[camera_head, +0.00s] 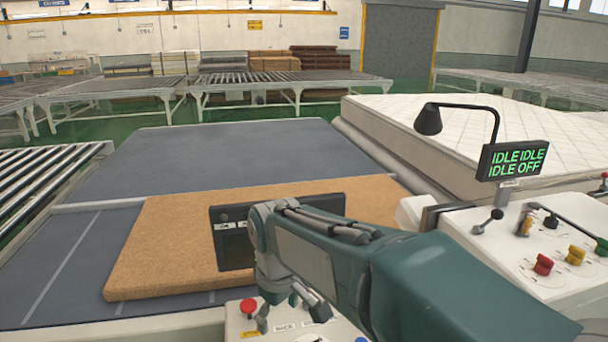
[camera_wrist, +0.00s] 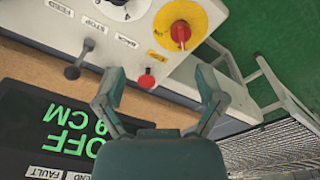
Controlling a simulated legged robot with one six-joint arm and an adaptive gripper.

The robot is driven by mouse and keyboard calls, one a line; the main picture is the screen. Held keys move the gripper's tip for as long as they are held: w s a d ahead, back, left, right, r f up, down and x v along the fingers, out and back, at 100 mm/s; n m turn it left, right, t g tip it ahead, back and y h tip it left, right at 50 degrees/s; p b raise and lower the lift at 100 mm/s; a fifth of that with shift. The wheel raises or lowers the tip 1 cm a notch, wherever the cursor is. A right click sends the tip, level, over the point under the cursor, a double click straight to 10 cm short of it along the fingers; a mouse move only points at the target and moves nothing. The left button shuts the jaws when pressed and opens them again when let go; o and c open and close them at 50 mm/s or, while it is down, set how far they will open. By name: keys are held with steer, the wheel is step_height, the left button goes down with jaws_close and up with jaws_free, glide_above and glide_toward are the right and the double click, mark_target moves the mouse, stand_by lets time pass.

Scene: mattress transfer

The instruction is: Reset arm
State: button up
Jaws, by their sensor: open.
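My gripper (camera_head: 290,312) hangs at the end of my green and grey arm, over the near control panel in the head view. In the wrist view my gripper (camera_wrist: 160,85) has its two fingers spread with nothing between them.
A tan slab (camera_head: 160,245) lies on the dark grey bed (camera_head: 220,155) beyond the panel. A white quilted mattress (camera_head: 480,130) lies at the right. A second console (camera_head: 500,235) with levers and knobs stands at right under an "IDLE" display (camera_head: 513,160). Rollers (camera_head: 40,175) run at left.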

steer(key=s+d+m+t, duration=0.2)
steer(key=s+d+m, duration=0.3)
steer(key=d, duration=0.5)
steer(key=s+d+r+m+t, duration=0.1)
steer(key=s+d+m+t, duration=0.1)
steer(key=s+d+m, duration=0.3)
steer(key=s+d, duration=0.4)
steer(key=d, duration=0.2)
steer(key=shift+s+r+t, duration=0.2)
steer(key=shift+s+t, duration=0.05)
steer(key=shift+t, duration=0.15)
